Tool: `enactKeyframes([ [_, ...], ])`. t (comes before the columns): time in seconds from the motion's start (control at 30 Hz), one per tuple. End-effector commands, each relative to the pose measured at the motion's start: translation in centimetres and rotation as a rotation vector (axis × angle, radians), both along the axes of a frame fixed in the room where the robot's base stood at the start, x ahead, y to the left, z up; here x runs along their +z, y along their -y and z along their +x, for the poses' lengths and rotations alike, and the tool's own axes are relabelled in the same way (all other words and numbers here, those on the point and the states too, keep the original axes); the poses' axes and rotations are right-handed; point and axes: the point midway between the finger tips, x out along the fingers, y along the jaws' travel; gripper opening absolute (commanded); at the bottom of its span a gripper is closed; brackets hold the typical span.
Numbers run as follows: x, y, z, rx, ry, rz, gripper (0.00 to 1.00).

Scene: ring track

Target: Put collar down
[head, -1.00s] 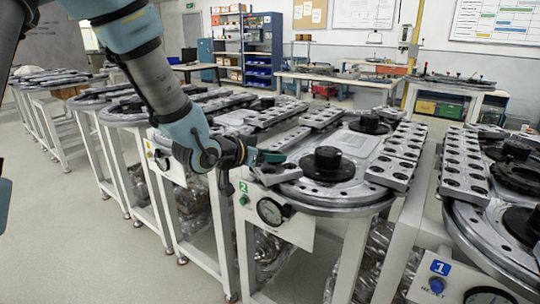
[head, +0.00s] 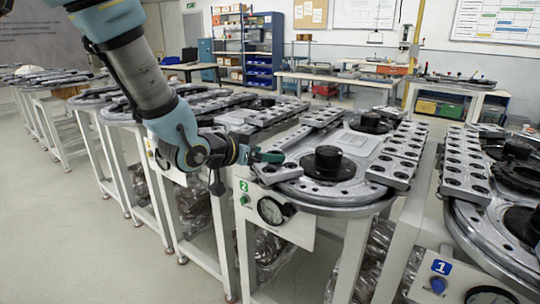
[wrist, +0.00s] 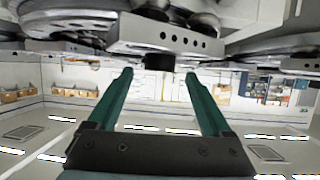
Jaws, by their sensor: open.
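A black round collar-like piece (head: 327,160) sits upright on a wide black flange on the round metal top of station 2 (head: 335,200). I cannot tell whether it is separate from the flange. My gripper (head: 270,156), with green fingers, is at the left of this top, just above the near end of a grey block with holes (head: 279,173). In the wrist view, which appears upside down, the fingers (wrist: 160,75) are apart and nothing is gripped. A short black cylinder (wrist: 160,62) shows between and beyond them, beside a grey block edge (wrist: 165,37).
More grey blocks with holes (head: 398,165) lie along the right of the top. A gauge panel (head: 275,212) hangs below its front edge. Station 1 (head: 510,225) stands close at right, with other stations to the left. Open floor (head: 80,240) lies at lower left.

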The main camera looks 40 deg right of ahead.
Motion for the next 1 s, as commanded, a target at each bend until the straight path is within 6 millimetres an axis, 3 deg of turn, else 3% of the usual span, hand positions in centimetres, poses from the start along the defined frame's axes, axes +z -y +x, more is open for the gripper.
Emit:
enactKeyframes([
  [0.2,2.0,-4.4,-0.8,0.002,0.004,-0.002,0.84],
  [0.4,3.2,-7.3,-1.4,0.001,0.002,-0.001,0.84],
  [0.8,3.5,-8.6,-1.6,0.003,0.0,0.002,0.84],
  [0.87,3.3,-9.1,-0.9,0.028,0.0,0.016,0.84],
  [0.93,2.6,-10.5,1.0,0.098,-0.002,0.06,0.84],
  [1.0,1.4,-13.5,4.1,0.218,-0.011,0.136,0.84],
])
